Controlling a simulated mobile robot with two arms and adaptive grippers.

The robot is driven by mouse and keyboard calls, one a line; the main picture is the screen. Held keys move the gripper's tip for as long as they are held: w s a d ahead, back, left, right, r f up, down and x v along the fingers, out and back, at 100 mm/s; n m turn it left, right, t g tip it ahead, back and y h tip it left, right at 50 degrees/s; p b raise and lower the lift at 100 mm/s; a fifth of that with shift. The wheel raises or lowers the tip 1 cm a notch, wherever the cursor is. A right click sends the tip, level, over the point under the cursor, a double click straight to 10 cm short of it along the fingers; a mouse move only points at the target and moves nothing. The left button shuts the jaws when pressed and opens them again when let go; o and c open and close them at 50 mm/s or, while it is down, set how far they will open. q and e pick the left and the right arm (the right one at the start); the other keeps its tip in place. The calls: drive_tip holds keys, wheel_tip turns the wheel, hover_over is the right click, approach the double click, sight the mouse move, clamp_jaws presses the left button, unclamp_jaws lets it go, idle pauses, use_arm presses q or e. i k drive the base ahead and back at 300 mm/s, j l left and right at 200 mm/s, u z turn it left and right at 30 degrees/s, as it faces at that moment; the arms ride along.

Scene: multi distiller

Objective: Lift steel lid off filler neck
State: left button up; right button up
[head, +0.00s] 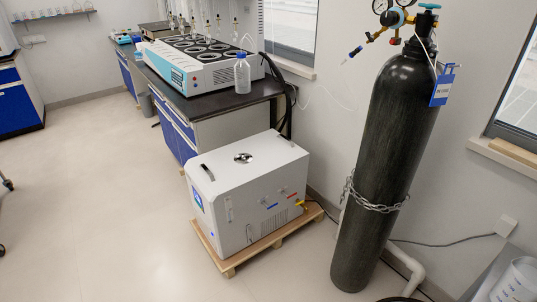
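A small round steel lid (243,158) sits on the top of a white box-shaped machine (262,190), near the middle of its top face. The filler neck is not visible; the lid appears to cover it. The machine stands on a low wooden pallet (268,241) on the floor. It has dark handles on its top and a small blue display on its left side. Neither of my grippers shows in the head view.
A tall black gas cylinder (380,165) with a chain stands right of the machine. Behind is a bench (228,97) with a multi-position distiller (200,62) and a blue-capped bottle (242,78). The floor (110,200) at left is clear.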

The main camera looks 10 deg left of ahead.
sight(244, 159)
drive_tip(key=i+j+z, duration=0.1)
drive_tip(key=j, duration=0.35)
drive_tip(key=i+j+z, duration=0.1)
drive_tip(key=j, duration=0.4)
drive_tip(key=i+j+z, duration=0.15)
drive_tip(key=j, duration=0.35)
drive_tip(key=i+j+z, duration=0.1)
drive_tip(key=j, duration=0.4)
drive_tip(key=i+j+z, duration=0.1)
drive_tip(key=j, duration=0.45)
drive_tip(key=i, duration=0.05)
